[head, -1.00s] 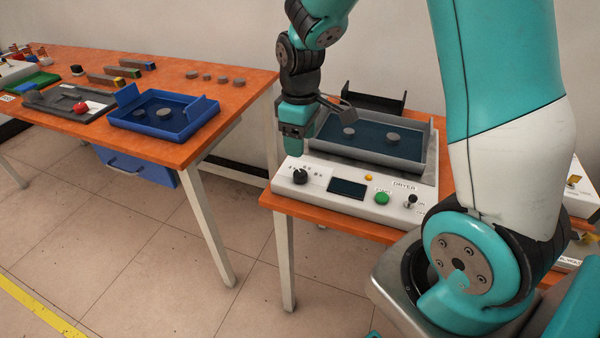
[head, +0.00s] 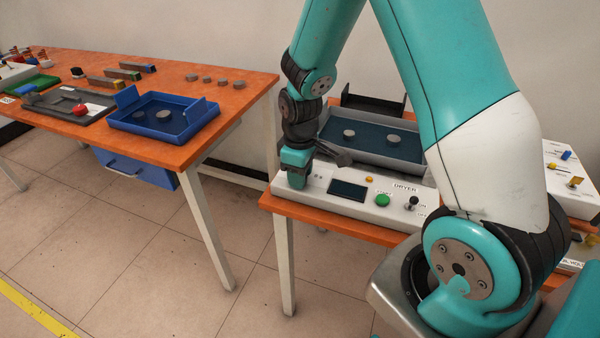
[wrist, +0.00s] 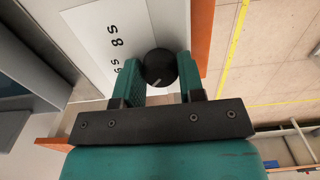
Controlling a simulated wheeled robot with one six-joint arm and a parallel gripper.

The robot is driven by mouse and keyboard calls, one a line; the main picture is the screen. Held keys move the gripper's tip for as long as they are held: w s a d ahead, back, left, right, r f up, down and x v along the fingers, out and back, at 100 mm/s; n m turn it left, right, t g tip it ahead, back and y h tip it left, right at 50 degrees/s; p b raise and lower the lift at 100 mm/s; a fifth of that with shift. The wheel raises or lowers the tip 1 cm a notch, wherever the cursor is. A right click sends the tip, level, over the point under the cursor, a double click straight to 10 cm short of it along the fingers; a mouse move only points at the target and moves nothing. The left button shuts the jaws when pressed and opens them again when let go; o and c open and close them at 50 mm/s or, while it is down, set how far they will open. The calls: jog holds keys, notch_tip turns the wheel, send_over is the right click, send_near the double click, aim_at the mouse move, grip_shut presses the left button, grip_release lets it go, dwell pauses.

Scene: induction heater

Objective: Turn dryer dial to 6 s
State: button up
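The dryer (head: 405,188) has a white front panel with a dark screen, a green button and a small black lever. Its black round dial (wrist: 160,64) shows in the wrist view, with a pale pointer line towards the lower left. The printed label "8 s" (wrist: 117,36) is left of the dial; another label below it is partly hidden by a finger. My gripper (wrist: 160,72) is open, with one finger on each side of the dial and very close to it. I cannot tell whether the fingers touch it. In the head view my gripper (head: 295,178) hides the dial.
A grey tray (head: 372,155) with two grey discs sits on the dryer behind the panel. The panel is near the orange table's front edge (head: 330,222). A second table at left holds a blue tray (head: 165,128) and other parts.

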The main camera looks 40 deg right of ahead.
jog(key=c, duration=0.4)
jog(key=shift+o, duration=0.2)
jog(key=m+p, duration=0.1)
jog(key=m, duration=0.3)
jog(key=shift+r+m+p, duration=0.1)
jog(key=shift+m+p, duration=0.2)
jog(key=shift+p, duration=0.05)
jog(key=m+p, duration=0.1)
jog(key=m, duration=0.3)
jog(key=shift+m, duration=0.3)
jog(key=o, duration=0.9)
